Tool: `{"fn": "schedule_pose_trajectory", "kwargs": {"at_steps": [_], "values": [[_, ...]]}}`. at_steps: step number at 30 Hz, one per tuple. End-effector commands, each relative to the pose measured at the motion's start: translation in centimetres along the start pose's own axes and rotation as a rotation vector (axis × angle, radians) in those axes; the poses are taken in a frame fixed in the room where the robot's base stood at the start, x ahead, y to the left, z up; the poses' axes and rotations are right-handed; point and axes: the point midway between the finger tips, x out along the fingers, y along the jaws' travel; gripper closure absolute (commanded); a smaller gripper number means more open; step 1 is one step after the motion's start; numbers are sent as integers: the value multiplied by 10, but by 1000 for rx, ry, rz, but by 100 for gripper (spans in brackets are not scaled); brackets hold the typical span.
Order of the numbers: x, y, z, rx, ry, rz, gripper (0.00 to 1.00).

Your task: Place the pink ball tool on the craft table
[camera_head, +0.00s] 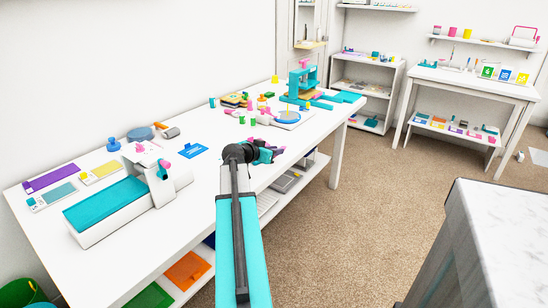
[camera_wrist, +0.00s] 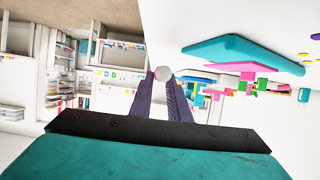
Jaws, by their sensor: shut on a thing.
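My gripper (camera_head: 270,152) is at the front edge of the long white craft table (camera_head: 205,180), near the middle of its length. It is shut on a small tool. A bit of pink (camera_head: 278,151) shows at the fingertips in the head view, and I take it for the pink ball tool. In the wrist view, a pale round end (camera_wrist: 163,73) sits between the two dark fingers (camera_wrist: 163,88). The rest of the tool is hidden. Whether it touches the table is unclear.
A teal-and-white machine (camera_head: 120,205) fills the table's near left. A teal press (camera_head: 303,85) and several small coloured items stand at the far end. A blue card (camera_head: 193,151) lies mid-table, with bare surface around it. A marble-topped counter (camera_head: 500,225) is at right.

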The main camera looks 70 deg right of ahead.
Motion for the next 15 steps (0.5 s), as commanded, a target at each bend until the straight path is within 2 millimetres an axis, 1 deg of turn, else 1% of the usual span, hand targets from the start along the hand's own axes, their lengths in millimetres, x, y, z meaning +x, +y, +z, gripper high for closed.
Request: {"fn": "schedule_pose_trajectory", "kwargs": {"at_steps": [1, 3, 15], "values": [[0, -4, 0, 0, 0, 0, 100], [0, -6, 0, 0, 0, 0, 100], [0, -6, 4, 0, 0, -1, 100]]}}
